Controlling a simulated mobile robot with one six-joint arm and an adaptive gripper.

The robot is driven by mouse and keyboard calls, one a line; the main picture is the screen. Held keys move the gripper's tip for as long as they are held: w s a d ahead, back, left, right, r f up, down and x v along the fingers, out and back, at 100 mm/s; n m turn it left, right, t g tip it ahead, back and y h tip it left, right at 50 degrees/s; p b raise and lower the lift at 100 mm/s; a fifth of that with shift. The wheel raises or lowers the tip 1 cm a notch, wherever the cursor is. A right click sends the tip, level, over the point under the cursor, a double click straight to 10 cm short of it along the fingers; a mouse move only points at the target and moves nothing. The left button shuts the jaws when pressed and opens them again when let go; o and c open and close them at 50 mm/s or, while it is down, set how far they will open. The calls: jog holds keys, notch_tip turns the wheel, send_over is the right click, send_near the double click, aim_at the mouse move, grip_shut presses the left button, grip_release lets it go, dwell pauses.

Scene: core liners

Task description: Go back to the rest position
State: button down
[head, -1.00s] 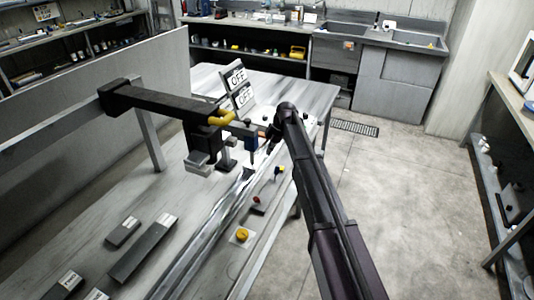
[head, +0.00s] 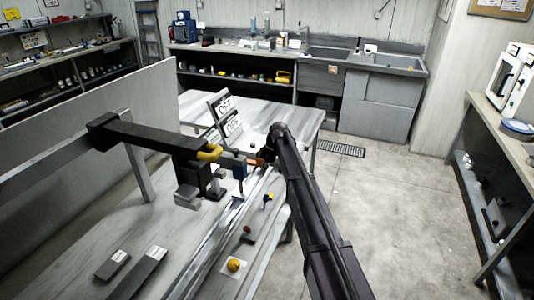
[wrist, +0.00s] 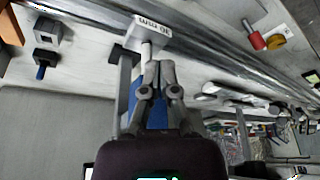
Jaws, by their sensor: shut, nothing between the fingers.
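In the wrist view my gripper (wrist: 161,70) has its two grey fingers together, with nothing between them. A blue part (wrist: 155,115) shows behind the fingers, and a pale block marked in mm (wrist: 148,31) lies just beyond the tips; I cannot tell whether they touch it. In the head view my dark arm reaches over the right side of the workbench. Its end, near the blue tool under the black overhead beam (head: 150,137), is mostly hidden by the arm itself.
Bare floor (head: 390,210) lies to the right, with a side shelf (head: 505,130) beyond. A sink counter (head: 390,95) stands at the back.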

jog(key=s+d+m+h, duration=0.1)
jog(key=s+d+m, duration=0.6)
jog(key=s, duration=0.5)
jog(key=s+d+m+t+h, duration=0.1)
jog(key=s+d+m, duration=0.6)
jog(key=s, duration=0.5)
jog(key=s+d+f+m+h, duration=0.1)
jog(key=s+d+m, duration=0.6)
jog(key=s+d, duration=0.3)
jog(key=shift+s+h, duration=0.4)
jog(key=shift+s, duration=0.65)
